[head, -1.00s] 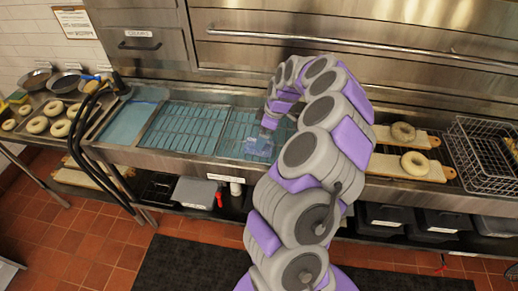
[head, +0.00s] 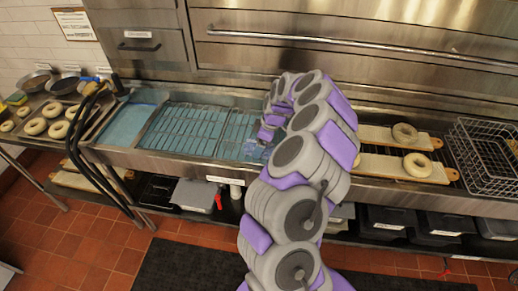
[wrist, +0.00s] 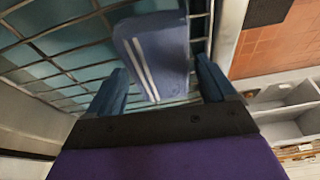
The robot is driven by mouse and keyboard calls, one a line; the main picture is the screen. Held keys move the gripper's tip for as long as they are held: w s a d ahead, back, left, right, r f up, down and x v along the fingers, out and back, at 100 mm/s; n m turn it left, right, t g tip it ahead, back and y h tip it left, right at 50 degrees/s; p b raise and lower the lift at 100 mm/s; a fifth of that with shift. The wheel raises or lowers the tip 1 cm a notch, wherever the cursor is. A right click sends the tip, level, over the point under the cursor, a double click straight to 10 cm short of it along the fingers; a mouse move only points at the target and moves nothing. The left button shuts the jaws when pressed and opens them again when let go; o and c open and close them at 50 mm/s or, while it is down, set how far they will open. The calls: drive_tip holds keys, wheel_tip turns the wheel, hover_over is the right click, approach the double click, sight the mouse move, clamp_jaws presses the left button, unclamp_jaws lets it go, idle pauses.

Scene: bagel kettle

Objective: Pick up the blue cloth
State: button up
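The blue cloth (wrist: 155,52) with two white stripes lies on the wire grate over the water in the wrist view. In the head view a small blue patch (head: 254,150), probably the cloth, shows at the front right of the grated basin, partly hidden by my arm. My gripper (wrist: 162,88) is open, with one dark blue finger on each side of the cloth's near part. Its fingers look apart from the cloth. I cannot tell how far above the grate they are. In the head view my gripper's fingers are too small to make out.
The steel basin's front rim (head: 170,163) runs along the near side. Boards with bagels (head: 418,165) and a wire basket (head: 487,155) stand to the right. Black hoses (head: 82,135) and a tray of bagels (head: 35,127) are at left. A steel wall rises behind.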

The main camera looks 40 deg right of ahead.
drive_tip(key=c, duration=0.8)
drive_tip(key=shift+r, duration=0.1)
drive_tip(key=shift+r, duration=0.45)
wheel_tip(320, 180, up, 3)
drive_tip(key=shift+f+p, duration=0.1)
drive_tip(key=shift+p, duration=0.55)
drive_tip(key=s+a, duration=0.1)
drive_tip(key=s, duration=0.4)
drive_tip(key=s+a+p, duration=0.1)
drive_tip(key=s+a, duration=0.1)
drive_tip(key=s, duration=0.3)
drive_tip(key=s+a+r, duration=0.1)
drive_tip(key=s+a, duration=0.1)
drive_tip(key=s, duration=0.3)
drive_tip(key=shift+a+r+p, duration=0.1)
drive_tip(key=shift+p, duration=0.3)
